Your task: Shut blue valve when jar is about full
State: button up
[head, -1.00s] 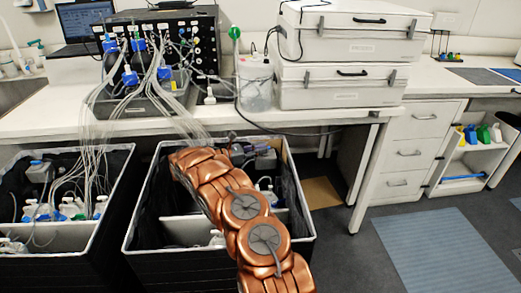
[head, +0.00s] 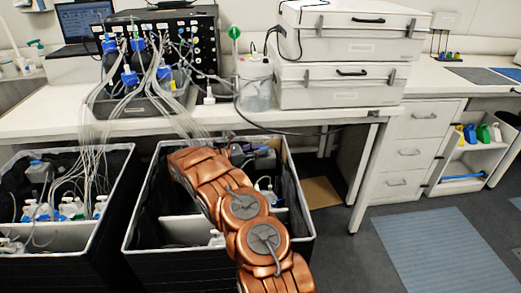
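A clear jar (head: 256,90) stands on the bench beside the white boxes; I cannot tell how full it is. A green round-topped piece (head: 234,33) stands above it. Blue-capped bottles (head: 130,78) with many thin tubes stand in a grey tray at the left of the bench. I cannot pick out a blue valve for sure. My copper arm rises from the bottom centre over the right black bin, its far end just below the bench edge. My gripper cannot be made out beyond it.
Two black bins with white rims (head: 128,235) stand on the floor, holding small bottles. Two stacked white boxes (head: 335,88) and a black panel box (head: 190,35) are on the bench (head: 50,122). Cables hang over its front edge.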

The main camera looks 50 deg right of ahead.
jog(key=v, duration=0.7)
jog(key=shift+a, duration=0.3)
jog(key=shift+w, duration=0.15)
